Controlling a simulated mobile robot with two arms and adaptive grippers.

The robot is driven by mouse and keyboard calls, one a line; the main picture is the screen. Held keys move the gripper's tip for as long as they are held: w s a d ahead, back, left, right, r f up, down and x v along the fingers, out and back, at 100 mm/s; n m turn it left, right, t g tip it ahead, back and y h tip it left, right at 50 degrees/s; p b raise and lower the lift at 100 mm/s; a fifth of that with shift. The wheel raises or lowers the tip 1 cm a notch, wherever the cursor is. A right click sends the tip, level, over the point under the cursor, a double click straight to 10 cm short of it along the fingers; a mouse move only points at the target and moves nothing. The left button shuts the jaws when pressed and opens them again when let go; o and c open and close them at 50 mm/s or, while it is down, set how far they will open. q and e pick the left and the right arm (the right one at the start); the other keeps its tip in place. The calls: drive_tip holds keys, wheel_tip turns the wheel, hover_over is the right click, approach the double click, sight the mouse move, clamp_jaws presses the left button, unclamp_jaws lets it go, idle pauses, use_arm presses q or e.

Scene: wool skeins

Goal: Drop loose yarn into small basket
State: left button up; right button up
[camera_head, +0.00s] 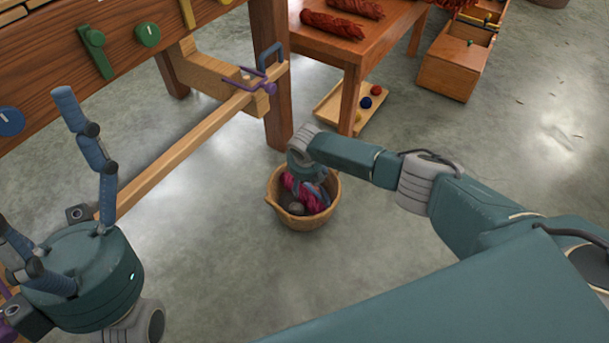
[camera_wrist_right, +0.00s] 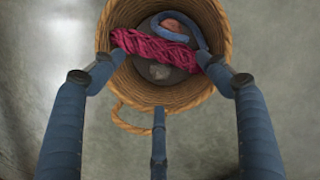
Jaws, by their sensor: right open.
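The small basket (camera_head: 274,200) is a round woven one with a side handle, upright on the concrete floor; its rim also shows in the right wrist view (camera_wrist_right: 222,30). A magenta yarn skein (camera_wrist_right: 155,49) lies across the basket's inside, and it shows in the head view (camera_head: 308,199). My right gripper (camera_wrist_right: 160,58) is open, pointing down over the basket, its fingertips at the rim and near the skein's ends. Whether they touch it, I cannot tell. My left gripper (camera_head: 36,165) is open and empty, fingers spread, at the far left.
Grey and blue items lie in the basket under the skein. A wooden loom-like frame (camera_head: 150,75) with a beam stands left. A table (camera_head: 385,30) with red skeins stands behind, a shallow tray (camera_head: 330,105) with small balls below it. An open wooden box (camera_head: 455,65) is back right.

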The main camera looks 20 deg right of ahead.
drive_tip(key=shift+r, duration=0.1)
drive_tip(key=v, duration=1.2)
